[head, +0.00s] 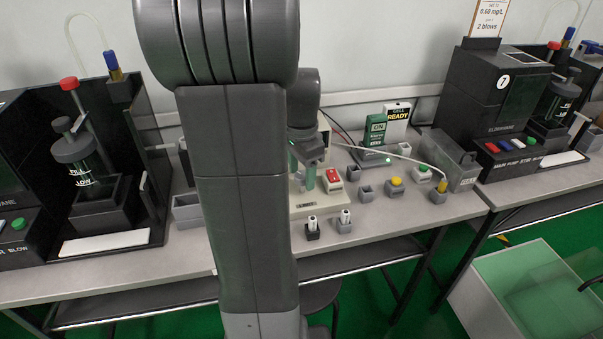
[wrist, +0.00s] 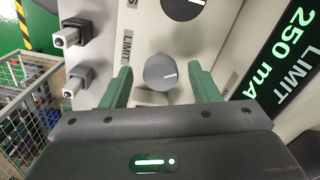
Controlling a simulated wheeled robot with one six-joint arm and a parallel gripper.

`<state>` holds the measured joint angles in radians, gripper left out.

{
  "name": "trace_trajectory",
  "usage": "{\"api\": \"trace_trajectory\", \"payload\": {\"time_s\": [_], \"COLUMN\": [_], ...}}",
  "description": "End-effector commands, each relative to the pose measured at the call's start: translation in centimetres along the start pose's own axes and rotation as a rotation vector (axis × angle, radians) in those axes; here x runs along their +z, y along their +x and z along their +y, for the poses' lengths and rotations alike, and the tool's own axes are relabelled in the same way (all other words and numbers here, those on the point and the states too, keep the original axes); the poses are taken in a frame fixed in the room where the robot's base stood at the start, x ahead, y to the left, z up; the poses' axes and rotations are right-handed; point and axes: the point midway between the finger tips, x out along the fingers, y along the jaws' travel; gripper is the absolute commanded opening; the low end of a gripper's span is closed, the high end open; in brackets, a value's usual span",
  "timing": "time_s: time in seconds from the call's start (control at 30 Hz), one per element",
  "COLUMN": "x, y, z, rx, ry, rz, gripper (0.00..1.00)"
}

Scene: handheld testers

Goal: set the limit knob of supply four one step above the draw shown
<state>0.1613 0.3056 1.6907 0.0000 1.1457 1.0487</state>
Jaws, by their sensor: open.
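The grey limit knob (wrist: 158,73) is on the cream face of the supply (wrist: 146,30), beside a LIMIT label (wrist: 127,47). A pale pointer mark shows on the knob's right half. My gripper (wrist: 161,69) is open, its green fingers one on either side of the knob with gaps visible; whether either touches is not clear. A dark display (wrist: 285,65) at right reads LIMIT 250 mA; no draw reading is legible. In the head view, my arm hides much of the cream supply (head: 305,206), and the supply's number is not readable.
A black knob (wrist: 183,6) lies just beyond the limit knob. Two grey plug-like parts (wrist: 73,38) stand at left, above a wire basket (wrist: 30,115). In the head view, a red switch block (head: 332,177) and a yellow button (head: 396,183) are to the gripper's right.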

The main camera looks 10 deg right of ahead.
Motion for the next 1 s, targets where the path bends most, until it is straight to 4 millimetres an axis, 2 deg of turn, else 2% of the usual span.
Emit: {"api": "trace_trajectory", "payload": {"time_s": [0.27, 0.5, 0.77, 1.0], "x": [0.00, -0.01, -0.01, -0.03], "y": [0.14, 0.12, 0.05, -0.12], "z": [-0.01, -0.01, -0.01, -0.02], "rx": [0.000, 0.000, 0.000, 0.000], "ry": [0.000, 0.000, -0.019, -0.126], "rz": [0.000, 0.000, 0.000, 0.000], "gripper": [0.56, 0.11, 0.11, 0.11]}}
